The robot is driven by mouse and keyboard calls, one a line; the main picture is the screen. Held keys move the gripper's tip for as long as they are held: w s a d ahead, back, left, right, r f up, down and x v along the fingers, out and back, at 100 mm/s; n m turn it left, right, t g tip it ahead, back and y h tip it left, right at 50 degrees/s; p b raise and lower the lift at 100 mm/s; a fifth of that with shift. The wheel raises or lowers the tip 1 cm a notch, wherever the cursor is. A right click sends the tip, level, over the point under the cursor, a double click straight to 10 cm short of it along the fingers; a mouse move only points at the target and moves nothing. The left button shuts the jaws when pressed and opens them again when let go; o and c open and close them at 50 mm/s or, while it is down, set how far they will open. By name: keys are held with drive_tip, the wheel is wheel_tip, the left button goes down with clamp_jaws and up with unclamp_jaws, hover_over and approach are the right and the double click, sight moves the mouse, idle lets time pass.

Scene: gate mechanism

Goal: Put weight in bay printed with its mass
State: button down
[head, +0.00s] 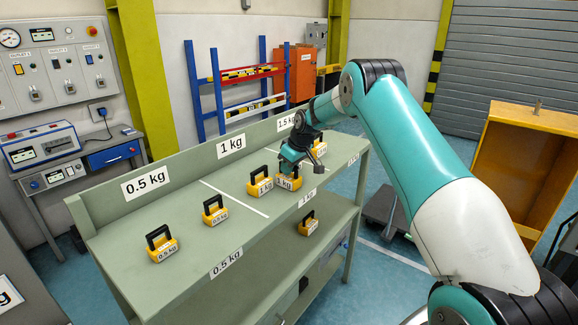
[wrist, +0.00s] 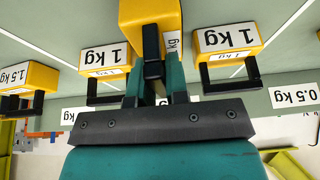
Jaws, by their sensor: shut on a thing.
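My gripper (head: 290,167) is shut on the black handle of a yellow weight (head: 289,182), whose label reads 1 kg. The held weight (wrist: 150,14) also shows in the wrist view, between a 1 kg weight (wrist: 112,52) on the left and another 1 kg weight (wrist: 226,36) on the right. It is upright over the middle bay of the green bench (head: 185,222), below the 1 kg sign (head: 231,145). I cannot tell whether its base touches the bench top. A yellow weight (head: 260,187) stands close on its left in the head view.
Two weights (head: 162,250) (head: 215,216) stand in the 0.5 kg bay. A weight (head: 320,150) stands toward the 1.5 kg sign (head: 287,122). Another weight (head: 308,226) is on the lower shelf. A white line (head: 235,198) divides two bays. A raised back panel edges the bench.

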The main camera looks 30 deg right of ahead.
drive_tip(key=shift+r, duration=0.1)
drive_tip(key=c, duration=1.6)
unclamp_jaws()
drive_tip(key=shift+f, duration=0.25)
drive_tip(key=o, duration=0.5)
drive_tip(key=shift+r, duration=0.1)
